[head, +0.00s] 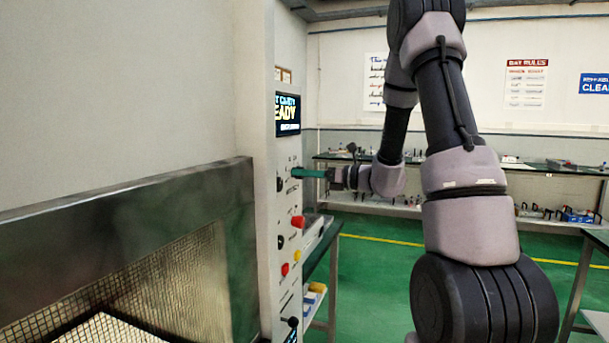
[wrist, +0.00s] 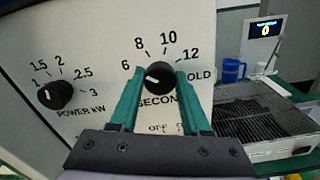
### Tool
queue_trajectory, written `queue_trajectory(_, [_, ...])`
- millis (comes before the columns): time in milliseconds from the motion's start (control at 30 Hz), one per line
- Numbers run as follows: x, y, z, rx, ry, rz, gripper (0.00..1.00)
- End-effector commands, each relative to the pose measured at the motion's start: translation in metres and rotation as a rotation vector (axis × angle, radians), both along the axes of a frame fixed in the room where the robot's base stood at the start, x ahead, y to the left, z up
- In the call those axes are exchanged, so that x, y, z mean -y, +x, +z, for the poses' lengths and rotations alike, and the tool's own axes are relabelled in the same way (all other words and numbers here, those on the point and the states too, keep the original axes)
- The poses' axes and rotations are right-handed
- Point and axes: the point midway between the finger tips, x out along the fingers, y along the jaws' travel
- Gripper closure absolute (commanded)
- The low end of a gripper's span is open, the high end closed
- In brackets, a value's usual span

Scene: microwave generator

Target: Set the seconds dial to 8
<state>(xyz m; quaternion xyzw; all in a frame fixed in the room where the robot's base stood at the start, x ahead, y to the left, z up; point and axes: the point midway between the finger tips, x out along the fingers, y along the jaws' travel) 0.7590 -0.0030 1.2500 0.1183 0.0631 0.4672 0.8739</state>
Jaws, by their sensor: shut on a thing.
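The seconds dial (wrist: 160,74) is a round black knob on the pale panel in the wrist view. Around it I read 6, 8, 10 and 12; part of its label is hidden. Its white mark is on the knob's left side, pointing left and slightly down, below the 6. The left finger covers the scale there. My gripper (wrist: 160,82) has green fingers, one on each side of the knob, shut on it. In the head view my gripper (head: 311,173) reaches the panel from the right; the dial is hidden there.
The power kW dial (wrist: 55,95) sits left of the seconds dial. In the head view, a red button (head: 298,222) and a yellow knob (head: 297,256) are lower on the panel. A lit display (head: 287,113) is above. A metal-framed mesh opening (head: 140,290) is at left.

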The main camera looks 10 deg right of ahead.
Motion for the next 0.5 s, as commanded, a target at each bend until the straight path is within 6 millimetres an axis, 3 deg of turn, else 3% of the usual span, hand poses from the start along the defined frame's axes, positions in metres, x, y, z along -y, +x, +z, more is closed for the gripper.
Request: queue_trajectory(500, [0.0007,-0.0003,-0.0013,-0.335,0.219,-0.001,1.0])
